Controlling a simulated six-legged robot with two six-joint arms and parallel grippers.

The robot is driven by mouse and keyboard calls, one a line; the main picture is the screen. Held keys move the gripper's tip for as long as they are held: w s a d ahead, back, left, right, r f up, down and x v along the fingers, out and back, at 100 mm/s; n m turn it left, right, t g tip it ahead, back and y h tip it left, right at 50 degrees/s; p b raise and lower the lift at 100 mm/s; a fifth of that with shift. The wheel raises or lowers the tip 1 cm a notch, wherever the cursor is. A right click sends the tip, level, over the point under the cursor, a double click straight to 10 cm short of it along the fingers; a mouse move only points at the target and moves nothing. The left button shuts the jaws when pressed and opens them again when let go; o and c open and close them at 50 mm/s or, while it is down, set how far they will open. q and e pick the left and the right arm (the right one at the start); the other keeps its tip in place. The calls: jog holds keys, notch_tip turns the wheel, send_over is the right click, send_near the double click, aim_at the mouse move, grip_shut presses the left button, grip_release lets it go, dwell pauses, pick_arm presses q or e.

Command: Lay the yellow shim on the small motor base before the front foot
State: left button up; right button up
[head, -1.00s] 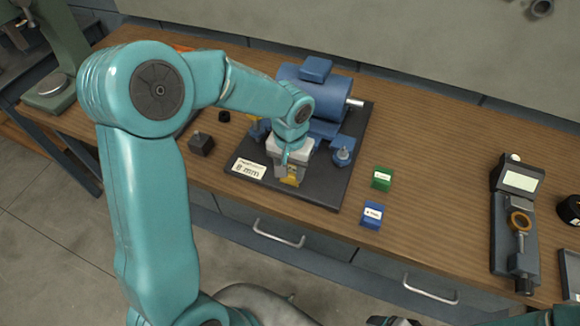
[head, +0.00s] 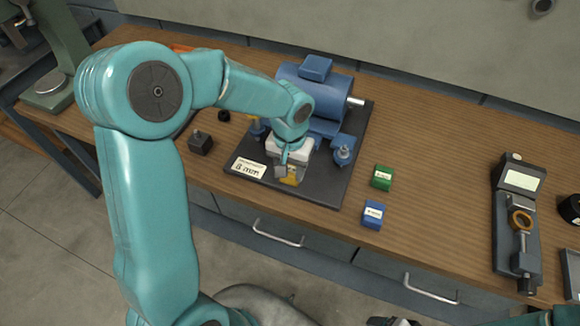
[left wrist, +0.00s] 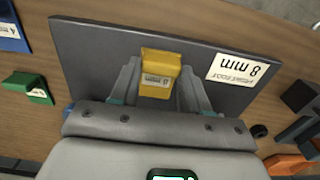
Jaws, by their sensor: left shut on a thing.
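My left gripper (head: 288,172) is shut on the yellow shim (head: 290,181), over the front part of the dark base plate (head: 325,195). In the left wrist view the shim (left wrist: 158,75) stands between the two grey fingers, a small label on its face. I cannot tell whether it touches the plate. The blue motor (head: 312,95) sits on the plate behind my gripper. A blue foot with a bolt (head: 342,153) shows on its right; my wrist partly hides the left side. Of my right gripper only a cut-off part shows at the bottom edge.
A label reading 8 mm (head: 250,168) lies on the plate's left front corner. A green block (head: 382,177) and a blue block (head: 373,214) stand right of the plate. A dark block (head: 200,143) stands left. A gauge (head: 518,220) lies far right; bare wood lies between.

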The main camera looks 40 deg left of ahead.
pick_arm(q)
jog(key=shift+f, duration=0.2)
jog(key=o, duration=1.1)
jog(key=shift+r+p, duration=2.75)
jog(key=shift+r, duration=1.35)
jog(key=shift+f, duration=0.1)
jog(key=shift+s, duration=0.1)
